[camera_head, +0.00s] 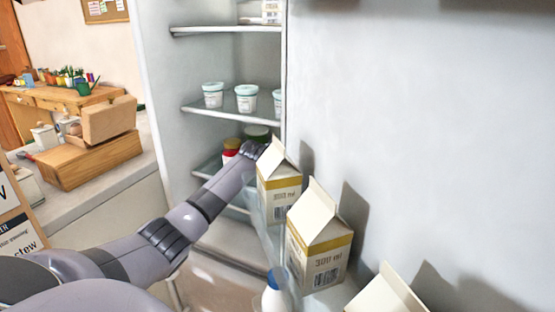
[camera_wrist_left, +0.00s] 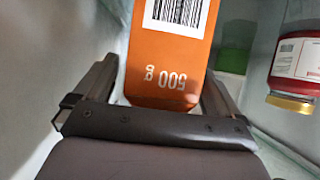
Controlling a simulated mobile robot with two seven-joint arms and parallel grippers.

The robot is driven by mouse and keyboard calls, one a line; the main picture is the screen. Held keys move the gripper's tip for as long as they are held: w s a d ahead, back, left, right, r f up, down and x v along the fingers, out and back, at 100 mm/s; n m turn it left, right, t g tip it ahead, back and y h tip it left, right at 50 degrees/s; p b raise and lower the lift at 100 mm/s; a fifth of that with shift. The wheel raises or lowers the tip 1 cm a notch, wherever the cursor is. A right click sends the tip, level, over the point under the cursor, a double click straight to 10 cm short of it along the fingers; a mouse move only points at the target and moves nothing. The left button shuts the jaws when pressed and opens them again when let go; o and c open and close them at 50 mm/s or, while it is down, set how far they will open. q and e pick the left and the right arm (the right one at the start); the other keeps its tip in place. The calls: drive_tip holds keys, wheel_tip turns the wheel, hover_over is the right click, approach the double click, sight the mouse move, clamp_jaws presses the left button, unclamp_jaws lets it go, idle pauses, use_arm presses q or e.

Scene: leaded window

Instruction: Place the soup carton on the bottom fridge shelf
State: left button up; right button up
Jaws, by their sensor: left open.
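An orange carton (camera_wrist_left: 170,50) marked "500 g" shows in the left wrist view; its product name is out of view, so I cannot confirm it is the soup carton. My left gripper (camera_wrist_left: 160,72) is open, with a finger on each side of the carton's end. In the head view my left arm reaches into the fridge and the gripper (camera_head: 252,150) is at the low glass shelf (camera_head: 207,170), partly hidden behind a door carton. The orange carton is hidden in that view. My right gripper is not in view.
A red jar (camera_head: 231,147) stands beside the left gripper; it also shows in the left wrist view (camera_wrist_left: 297,60). White tubs (camera_head: 246,98) stand on the shelf above. Gable-top cartons (camera_head: 318,245) and a blue-capped bottle (camera_head: 273,295) line the door at right.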

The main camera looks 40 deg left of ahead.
use_arm(q)
drive_tip(key=v, duration=1.1)
drive_tip(key=shift+s, duration=0.4)
drive_tip(key=shift+r, duration=0.15)
